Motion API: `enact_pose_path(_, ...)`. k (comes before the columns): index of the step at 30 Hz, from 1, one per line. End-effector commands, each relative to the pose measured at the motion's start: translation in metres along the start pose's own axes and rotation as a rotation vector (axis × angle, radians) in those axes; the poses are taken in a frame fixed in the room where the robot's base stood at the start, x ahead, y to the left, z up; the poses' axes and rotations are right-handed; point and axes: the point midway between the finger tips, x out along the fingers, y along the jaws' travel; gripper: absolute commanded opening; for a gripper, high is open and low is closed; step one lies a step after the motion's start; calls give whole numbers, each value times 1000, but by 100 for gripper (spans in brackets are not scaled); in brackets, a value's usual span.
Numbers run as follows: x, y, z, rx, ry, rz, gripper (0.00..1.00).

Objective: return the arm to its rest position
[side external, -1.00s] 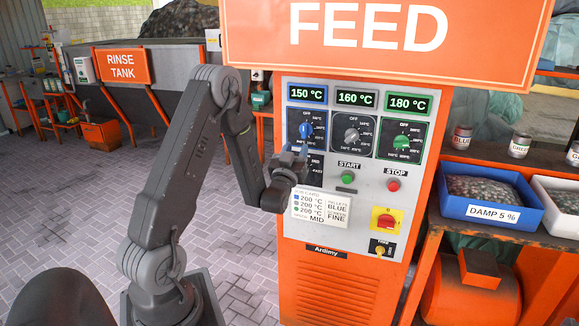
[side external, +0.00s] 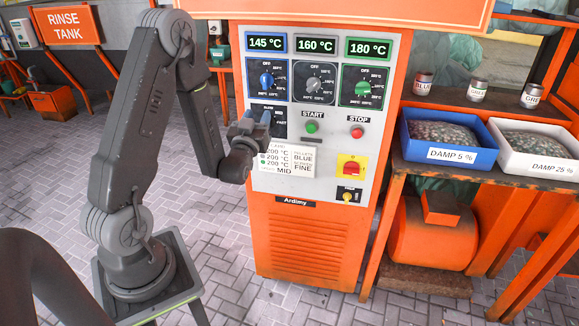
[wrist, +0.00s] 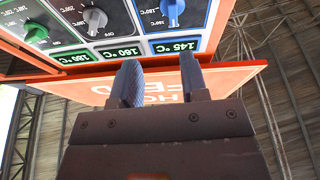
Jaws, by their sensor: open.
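My gripper (side external: 250,124) is in front of the left part of the orange control cabinet's grey panel (side external: 335,130), below the blue-framed dial, at about the height of the START button. In the wrist view my gripper (wrist: 158,78) has its two blue-grey fingers apart with nothing between them. The arm is bent, with its elbow high at the left and the forearm coming down towards the panel. The gripper hides part of the small speed dial and the top left of the white job card (side external: 285,162). I cannot tell whether it touches the panel.
Three knobs, blue (side external: 266,80), grey (side external: 313,85) and green (side external: 362,88), sit under displays of 145, 160 and 180 °C. Nearby are the green START (side external: 311,127) and red STOP (side external: 357,132) buttons. A shelf holds a blue bin (side external: 448,155) and a white bin (side external: 545,167).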

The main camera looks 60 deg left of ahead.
Motion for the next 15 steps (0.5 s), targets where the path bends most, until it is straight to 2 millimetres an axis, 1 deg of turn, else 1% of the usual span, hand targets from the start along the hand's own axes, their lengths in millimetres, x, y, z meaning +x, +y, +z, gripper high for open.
enact_pose_path(1, 4, 12, -7, -18, -37, 28, 40)
enact_pose_path(4, 7, 35, -17, -48, -151, 87, 40)
enact_pose_path(8, 0, 66, -30, -69, -311, 178, 40)
enact_pose_path(11, -12, 88, -42, -71, -433, 252, 40)
enact_pose_path(14, -31, 107, -56, -61, -553, 326, 40)
enact_pose_path(15, -40, 113, -61, -53, -601, 356, 40)
